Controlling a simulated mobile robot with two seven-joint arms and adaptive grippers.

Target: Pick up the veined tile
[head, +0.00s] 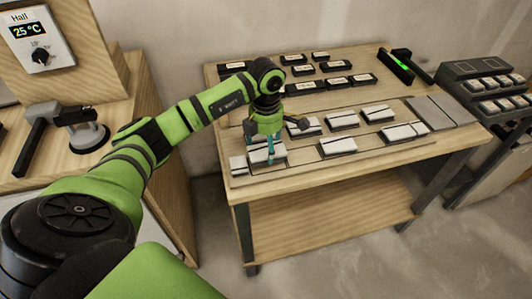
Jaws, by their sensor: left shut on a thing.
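My left gripper (271,153) comes down over the front left of the workbench, its teal fingers shut on a pale tile (281,156). The fingers hide part of this tile. It is at or just above the bench surface; I cannot tell which. Other pale tiles on dark bases stand nearby, such as one right of the gripper (338,146) and one at the front right (404,132). Veining is too small to make out, so I cannot tell by its look which tile is the veined one. My right gripper is not in view.
Several dark blocks with pale labels (336,82) stand at the back of the workbench (330,185). A dark level with a green light (401,65) lies at the back right. Grey flat plates (440,111) lie at the right end. A dark rack of tiles (490,88) stands further right.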

